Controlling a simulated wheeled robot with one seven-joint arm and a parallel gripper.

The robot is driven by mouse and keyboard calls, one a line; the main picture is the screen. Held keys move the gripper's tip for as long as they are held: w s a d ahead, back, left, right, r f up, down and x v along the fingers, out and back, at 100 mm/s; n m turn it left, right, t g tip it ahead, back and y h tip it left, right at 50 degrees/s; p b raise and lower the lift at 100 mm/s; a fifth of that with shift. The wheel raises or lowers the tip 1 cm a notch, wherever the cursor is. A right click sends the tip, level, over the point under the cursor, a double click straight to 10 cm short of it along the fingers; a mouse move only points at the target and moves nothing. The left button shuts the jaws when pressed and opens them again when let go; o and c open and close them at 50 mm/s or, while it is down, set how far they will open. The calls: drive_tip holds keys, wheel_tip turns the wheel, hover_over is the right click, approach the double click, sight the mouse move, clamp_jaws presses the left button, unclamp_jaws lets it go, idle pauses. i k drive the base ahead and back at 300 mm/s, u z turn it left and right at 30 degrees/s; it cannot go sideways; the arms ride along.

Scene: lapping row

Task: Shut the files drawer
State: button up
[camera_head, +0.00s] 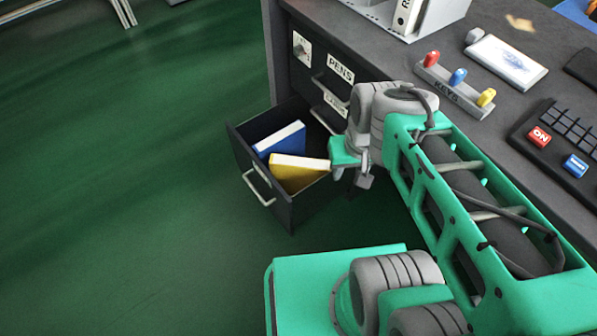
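The lowest drawer (262,183) of the dark desk is pulled well out, over the green floor. It holds a blue book or folder (280,140) and a yellow one (297,172). Its light bar handle (258,188) is on the outer front face. No label on this drawer is readable from here. My gripper (352,176) is at the right side of the open drawer, near its desk end. I cannot tell whether it touches the drawer side. My wrist hides part of it, and its fingers are too small to read as open or shut.
The desktop (400,60) carries a key rack (453,88), a white pad (506,61) and a button panel (563,137). Floor (120,180) left of the drawer is clear.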

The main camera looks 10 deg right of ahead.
sight(289, 210)
drive_tip(key=z, duration=0.1)
drive_tip(key=k, duration=0.8)
drive_tip(key=u, duration=0.65)
drive_tip(key=i, duration=1)
drive_tip(key=k, duration=0.5)
drive_tip(key=u, duration=1.4)
drive_tip(key=i, duration=0.4)
drive_tip(key=u, duration=0.55)
